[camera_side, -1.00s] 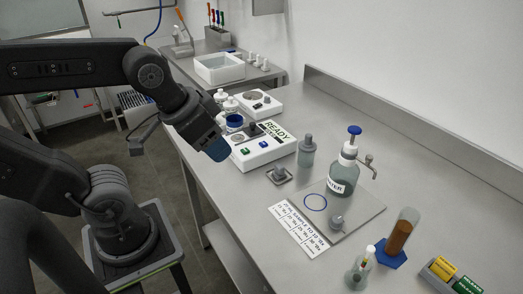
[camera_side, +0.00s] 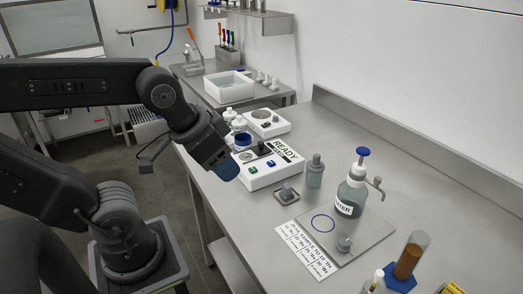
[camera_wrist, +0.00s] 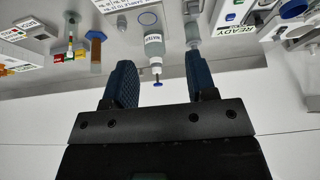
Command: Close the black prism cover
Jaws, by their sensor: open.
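A white instrument (camera_side: 262,176) with a READY display, a green button and a blue button stands on the bench. A small dark part on its top (camera_side: 262,149), which looks like the black prism cover, sits beside the display; its angle is too small to tell. My gripper (camera_side: 225,168) hangs at the instrument's left front side, with blue fingertips, apart from the dark part in the picture. In the wrist view, my gripper (camera_wrist: 162,85) has its fingers spread with nothing held between them. The instrument (camera_wrist: 236,10) shows at the upper right there, and the cover is not clear.
A grey bottle (camera_side: 314,174), a WATER pump bottle (camera_side: 351,194) and a square holder (camera_side: 287,195) stand right of the instrument. A blue-lidded jar (camera_side: 243,140) and another white device (camera_side: 267,124) are behind it. A label card (camera_side: 306,250) lies in front. The bench's right rear is clear.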

